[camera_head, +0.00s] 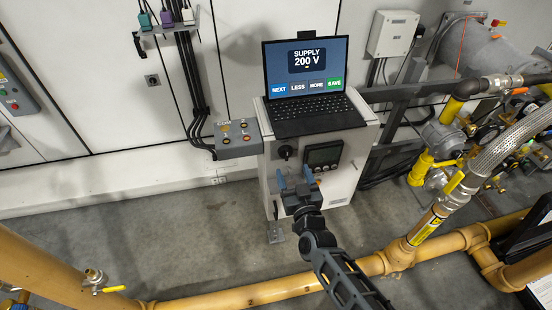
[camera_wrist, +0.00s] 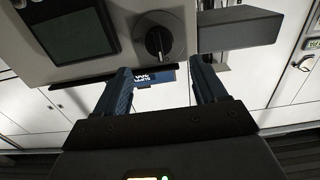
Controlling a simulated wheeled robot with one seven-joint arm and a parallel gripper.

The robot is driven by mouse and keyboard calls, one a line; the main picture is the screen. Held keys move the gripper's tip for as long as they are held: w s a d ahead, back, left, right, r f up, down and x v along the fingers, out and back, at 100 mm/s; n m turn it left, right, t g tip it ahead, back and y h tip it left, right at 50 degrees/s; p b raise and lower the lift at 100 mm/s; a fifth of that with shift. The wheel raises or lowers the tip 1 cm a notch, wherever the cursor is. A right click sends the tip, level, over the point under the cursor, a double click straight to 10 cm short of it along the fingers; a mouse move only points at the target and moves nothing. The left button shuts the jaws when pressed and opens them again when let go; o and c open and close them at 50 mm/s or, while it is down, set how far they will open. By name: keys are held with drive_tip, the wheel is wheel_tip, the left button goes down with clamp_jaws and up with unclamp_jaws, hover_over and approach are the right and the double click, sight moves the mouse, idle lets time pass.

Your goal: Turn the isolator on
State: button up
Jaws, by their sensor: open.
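The isolator is a black rotary knob (camera_head: 285,152) on the front of the light grey cabinet (camera_head: 342,187), left of a dark display panel (camera_head: 323,155). In the wrist view, which appears upside down, the knob (camera_wrist: 158,42) is near the top centre with its grip bar roughly upright. The display (camera_wrist: 73,30) is to its left there. My gripper (camera_head: 296,178) is in front of the cabinet, a little below the knob in the head view. Its two blue fingers (camera_wrist: 166,76) are spread and empty in the wrist view. They appear apart from the knob.
A laptop (camera_head: 308,87) showing "SUPPLY 200 V" stands on the cabinet. A grey button box (camera_head: 238,138) juts out at the cabinet's left. Yellow pipes (camera_head: 432,160) and a braided hose (camera_head: 505,142) crowd the right. A thick pipe (camera_head: 375,265) crosses the floor. Floor left of the cabinet is clear.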

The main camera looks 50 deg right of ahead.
sight(287, 156)
drive_tip(key=x, duration=0.7)
drive_tip(key=shift+w+d+p, duration=0.1)
drive_tip(key=shift+w+p, duration=0.05)
drive_tip(key=shift+p, duration=0.15)
drive_tip(key=c, duration=1)
